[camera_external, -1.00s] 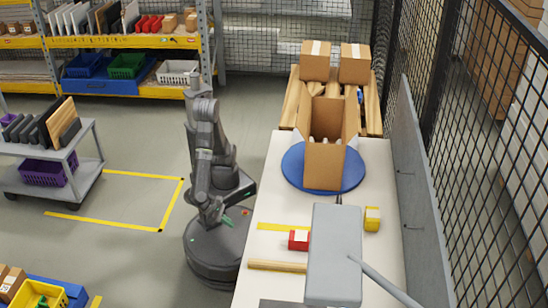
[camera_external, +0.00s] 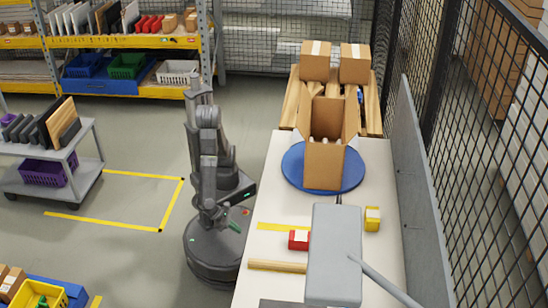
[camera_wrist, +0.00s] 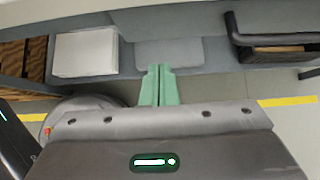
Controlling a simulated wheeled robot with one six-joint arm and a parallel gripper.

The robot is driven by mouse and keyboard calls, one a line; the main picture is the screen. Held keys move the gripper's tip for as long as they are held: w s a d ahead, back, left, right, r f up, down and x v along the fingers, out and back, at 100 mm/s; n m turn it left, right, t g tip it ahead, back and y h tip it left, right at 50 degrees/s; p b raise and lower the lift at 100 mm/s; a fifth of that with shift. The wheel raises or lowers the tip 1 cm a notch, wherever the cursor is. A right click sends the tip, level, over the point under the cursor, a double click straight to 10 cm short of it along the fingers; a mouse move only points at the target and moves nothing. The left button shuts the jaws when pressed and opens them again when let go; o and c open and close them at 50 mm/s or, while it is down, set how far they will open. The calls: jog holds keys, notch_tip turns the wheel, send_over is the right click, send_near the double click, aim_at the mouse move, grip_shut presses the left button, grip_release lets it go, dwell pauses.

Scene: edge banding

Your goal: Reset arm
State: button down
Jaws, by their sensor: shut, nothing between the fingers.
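My gripper (camera_wrist: 160,88) shows in the wrist view with its two green fingers side by side and closed together, with nothing between them. In the external view my arm is folded upright above its round dark base, left of the white workbench (camera_external: 268,200). The gripper hangs low near the base there, and its fingers are too small to make out clearly. It is apart from the bench and the things on it.
An open cardboard box (camera_external: 324,165) stands on a blue disc (camera_external: 292,168) on the bench. A shelf cart (camera_external: 85,160) stands at left. Floor between cart and arm is clear.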

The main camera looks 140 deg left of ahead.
jog(key=w+a+f, duration=0.2)
jog(key=w+a, duration=0.2)
jog(key=shift+w+a+f, duration=0.25)
jog(key=shift+w+f, duration=0.05)
jog(key=shift+f, duration=0.1)
jog(key=shift+s, duration=0.1)
jog(key=s+d+r, duration=0.4)
jog(key=s+d, duration=0.1)
jog(key=shift+s+d+r, duration=0.35)
jog(key=shift+d, duration=0.05)
dwell(0.4)
